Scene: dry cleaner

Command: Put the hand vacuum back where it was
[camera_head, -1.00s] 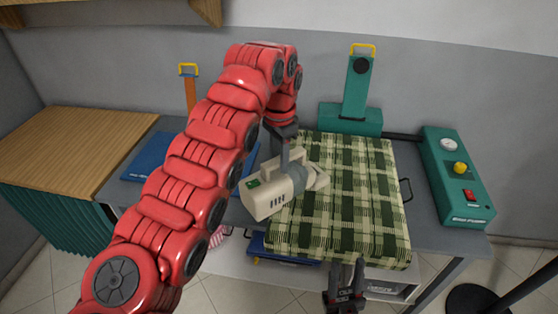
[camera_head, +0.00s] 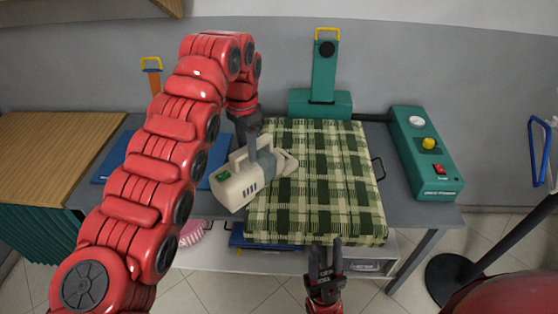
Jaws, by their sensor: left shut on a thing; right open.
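The hand vacuum (camera_head: 238,186) is cream with a grey band and a green patch. My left gripper (camera_head: 257,152) is shut on its handle from above. The vacuum hangs over the left edge of the green plaid pad (camera_head: 318,185), its nozzle toward the right; I cannot tell whether it touches the pad. My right gripper (camera_head: 324,262) is open and empty at the pad's front edge, low in the view. The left arm covers part of the blue mat (camera_head: 112,165) on the table's left side.
A teal post with a yellow handle (camera_head: 324,75) stands behind the pad. A teal control box (camera_head: 425,155) with a gauge and red switch is on the right. A wooden-topped cabinet (camera_head: 50,150) stands left. A black round stand base (camera_head: 450,282) is on the floor, right.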

